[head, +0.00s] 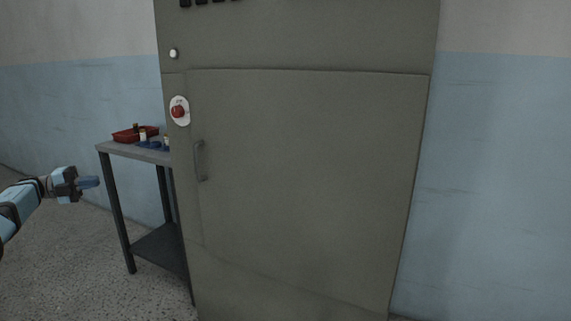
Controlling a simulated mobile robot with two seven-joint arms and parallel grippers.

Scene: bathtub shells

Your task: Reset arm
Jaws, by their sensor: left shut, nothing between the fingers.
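My left gripper (88,183) is at the left of the head view, at the end of my light-blue arm. Its fingers point right and are shut with nothing between them. It hangs in the air left of the side table, apart from the table and the cabinet. My right gripper does not show.
A large grey-green cabinet (305,170) with a closed door, a handle (200,160) and a red button (178,112) fills the middle. A dark side table (118,149) beside it holds a red tray (126,137) and small items. Speckled floor (75,270) is clear at the lower left.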

